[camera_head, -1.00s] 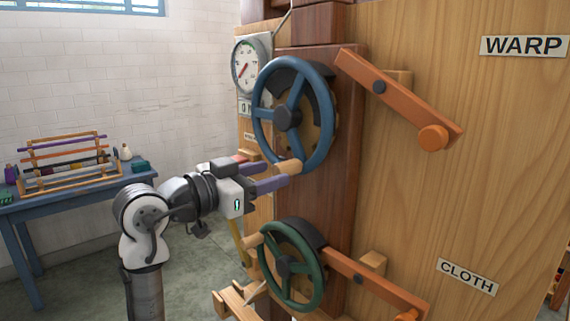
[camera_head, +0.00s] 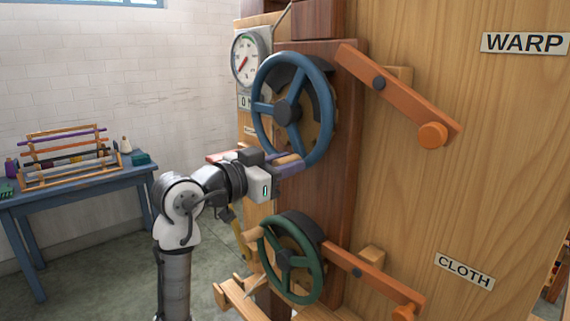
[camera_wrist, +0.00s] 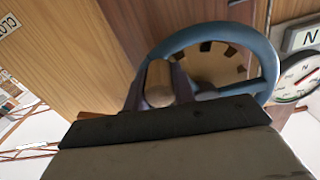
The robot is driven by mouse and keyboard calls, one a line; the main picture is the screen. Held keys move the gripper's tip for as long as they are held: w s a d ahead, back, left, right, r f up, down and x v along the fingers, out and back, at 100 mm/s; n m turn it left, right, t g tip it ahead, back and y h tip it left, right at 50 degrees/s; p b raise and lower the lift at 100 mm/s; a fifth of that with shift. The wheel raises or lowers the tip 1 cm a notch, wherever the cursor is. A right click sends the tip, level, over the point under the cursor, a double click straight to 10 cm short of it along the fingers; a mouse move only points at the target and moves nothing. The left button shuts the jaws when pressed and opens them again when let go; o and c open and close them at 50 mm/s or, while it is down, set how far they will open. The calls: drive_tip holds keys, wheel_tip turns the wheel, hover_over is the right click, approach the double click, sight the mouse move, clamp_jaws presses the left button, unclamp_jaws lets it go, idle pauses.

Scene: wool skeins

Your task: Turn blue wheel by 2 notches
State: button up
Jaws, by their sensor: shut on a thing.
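The blue wheel (camera_head: 262,107) is mounted upright on a dark wooden post, with a wooden handle (camera_head: 287,159) at the lower part of its rim. My gripper (camera_head: 292,164) is at that handle, its purple fingers on either side of it, shut on it. In the wrist view the blue wheel (camera_wrist: 262,52) fills the upper middle, and the round end of the handle (camera_wrist: 159,82) sits between the fingers. A notched disc (camera_wrist: 215,68) shows behind the rim.
A green wheel (camera_head: 266,246) sits below. Orange levers, an upper one (camera_head: 405,92) and a lower one (camera_head: 370,277), are on the wooden panel at right. A round gauge (camera_head: 246,59) is behind the blue wheel. A blue table (camera_head: 85,185) with a rack stands at left.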

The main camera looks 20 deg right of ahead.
sight(322, 122)
clamp_jaws()
drive_tip(key=shift+s+r, duration=0.1)
drive_tip(key=n+p, duration=0.1)
drive_tip(key=s+r+n+p, duration=0.1)
drive_tip(key=p, duration=0.1)
drive_tip(key=shift+s+d+r, duration=0.25)
drive_tip(key=shift+d, duration=0.05)
drive_tip(key=r+n+p, duration=0.1)
drive_tip(key=s+n+p, duration=0.1)
drive_tip(key=r+n+p, duration=0.1)
drive_tip(key=n+p, duration=0.1)
drive_tip(key=shift+s+d+r, duration=0.3)
drive_tip(key=shift+s, duration=0.05)
drive_tip(key=shift+s+d+r+n+p, duration=0.1)
drive_tip(key=shift+s+r+n+p, duration=0.1)
drive_tip(key=shift+r+n+p, duration=0.75)
drive_tip(key=shift+s+r+n+p, duration=0.15)
drive_tip(key=shift+r+n+p, duration=0.15)
drive_tip(key=shift+n+p, duration=0.8)
drive_tip(key=shift+s+d+r+n+p, duration=0.15)
drive_tip(key=shift+r+n+p, duration=0.45)
drive_tip(key=shift+p, duration=0.85)
drive_tip(key=shift+a, duration=0.1)
